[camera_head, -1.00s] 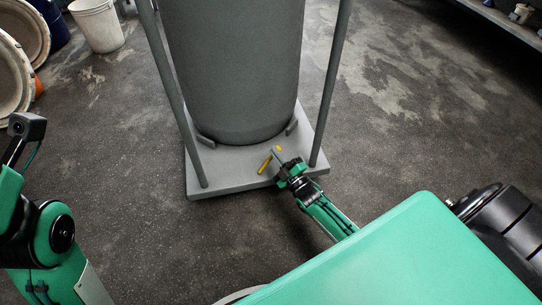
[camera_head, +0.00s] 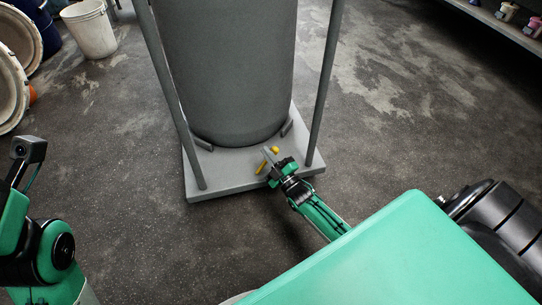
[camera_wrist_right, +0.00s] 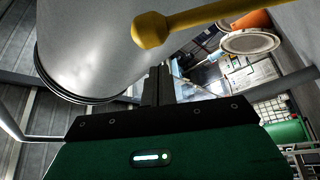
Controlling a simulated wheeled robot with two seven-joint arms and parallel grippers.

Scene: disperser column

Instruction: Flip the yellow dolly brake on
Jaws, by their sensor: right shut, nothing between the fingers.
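The yellow dolly brake (camera_head: 262,167) is a short bar with a round knob (camera_head: 275,150), at the front of the grey dolly plate (camera_head: 222,180) under the big grey drum (camera_head: 235,80). My right gripper (camera_head: 267,155) is shut and empty, its fingers crossing in front of the brake and hiding its middle. In the right wrist view the brake's knob (camera_wrist_right: 150,30) and bar are large, just above the shut fingertips (camera_wrist_right: 158,72). I cannot tell whether they touch. My left arm shows at the lower left, but its gripper fingers are not visible.
Two grey posts (camera_head: 322,90) rise from the dolly plate on either side of the drum. A white bucket (camera_head: 90,30) and round lids stand at the upper left. A shelf (camera_head: 500,22) runs along the upper right. The floor around the dolly is clear.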

